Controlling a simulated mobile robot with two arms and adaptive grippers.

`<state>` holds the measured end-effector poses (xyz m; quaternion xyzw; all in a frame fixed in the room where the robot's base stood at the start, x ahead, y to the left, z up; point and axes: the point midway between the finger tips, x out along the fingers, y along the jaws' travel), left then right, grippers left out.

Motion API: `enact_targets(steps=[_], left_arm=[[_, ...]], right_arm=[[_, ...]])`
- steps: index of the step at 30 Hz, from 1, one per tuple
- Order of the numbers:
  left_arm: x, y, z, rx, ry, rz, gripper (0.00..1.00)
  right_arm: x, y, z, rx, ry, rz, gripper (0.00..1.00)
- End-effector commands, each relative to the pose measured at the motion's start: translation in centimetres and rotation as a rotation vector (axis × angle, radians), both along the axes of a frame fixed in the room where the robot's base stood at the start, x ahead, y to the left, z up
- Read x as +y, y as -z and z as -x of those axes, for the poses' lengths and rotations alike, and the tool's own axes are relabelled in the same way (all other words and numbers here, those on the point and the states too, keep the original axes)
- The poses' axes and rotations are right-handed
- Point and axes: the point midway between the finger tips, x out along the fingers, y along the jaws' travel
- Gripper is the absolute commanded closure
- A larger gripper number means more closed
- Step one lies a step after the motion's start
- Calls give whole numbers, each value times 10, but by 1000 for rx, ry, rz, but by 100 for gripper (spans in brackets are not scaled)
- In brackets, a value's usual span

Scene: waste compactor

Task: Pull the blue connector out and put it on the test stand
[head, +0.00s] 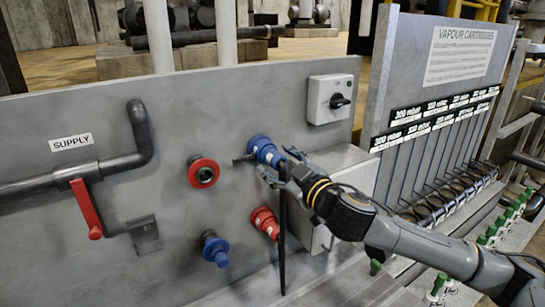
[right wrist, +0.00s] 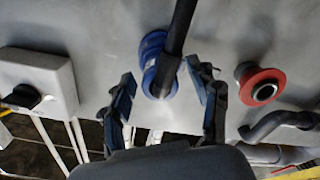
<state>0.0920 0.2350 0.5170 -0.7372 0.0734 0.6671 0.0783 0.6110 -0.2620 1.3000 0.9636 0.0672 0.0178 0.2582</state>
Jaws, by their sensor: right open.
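The blue connector (head: 264,151) is plugged into the grey panel, with a dark cable hanging down from it. In the right wrist view the blue connector (right wrist: 153,62) sits ahead of my fingers, with the dark cable (right wrist: 181,25) crossing its face. My right gripper (head: 280,168) is at the connector's outer end and open. In the right wrist view my right gripper (right wrist: 160,82) has one finger on each side of the connector; I cannot tell whether either touches it. My left gripper is not in view. I cannot tell which thing is the test stand.
The panel also bears a red ring socket (head: 203,173), a blue fitting (head: 215,249), a red connector (head: 265,222), a switch box (head: 331,99) and a red-handled supply valve (head: 86,208). A vapour cartridge rack (head: 440,95) stands on the right, beyond my right arm.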

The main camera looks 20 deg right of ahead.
Motion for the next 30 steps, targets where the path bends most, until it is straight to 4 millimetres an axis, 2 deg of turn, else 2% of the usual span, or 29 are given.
enact_targets(steps=[4, 12, 30], left_arm=[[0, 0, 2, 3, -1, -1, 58], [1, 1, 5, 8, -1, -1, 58], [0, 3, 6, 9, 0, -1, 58]], right_arm=[[0, 0, 0, 0, 0, 0, 42], [0, 0, 0, 0, 0, 0, 97], [-1, 1, 7, 1, 0, 0, 98]])
